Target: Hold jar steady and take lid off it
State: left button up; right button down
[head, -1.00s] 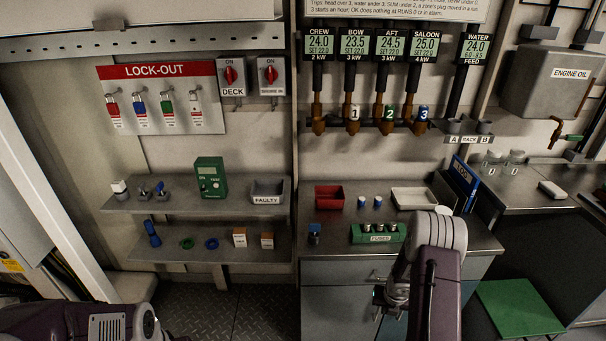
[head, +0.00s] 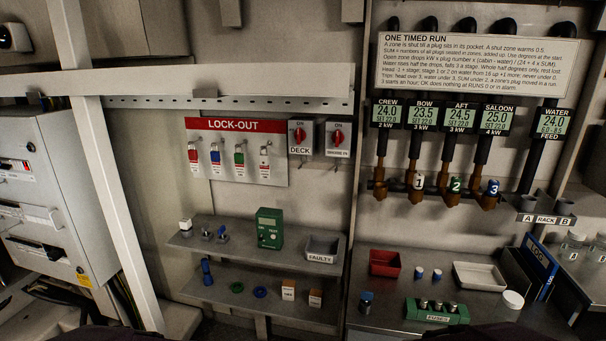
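A small dark jar with a blue top (head: 366,302) stands upright on the middle bench, left of the green fuse holder. A round white lid-like piece (head: 513,299) lies on the same bench, right of the fuse holder. I cannot tell which jar is the task's. Neither gripper is in view; only dark parts of my arms show along the bottom edge.
The middle bench also holds a red bin (head: 384,263), a white tray (head: 479,276), the green fuse holder (head: 437,312) and a blue log binder (head: 541,268). Numbered plugs hang above the bench.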

aim_at(502, 312)
jog(key=z, duration=1.6)
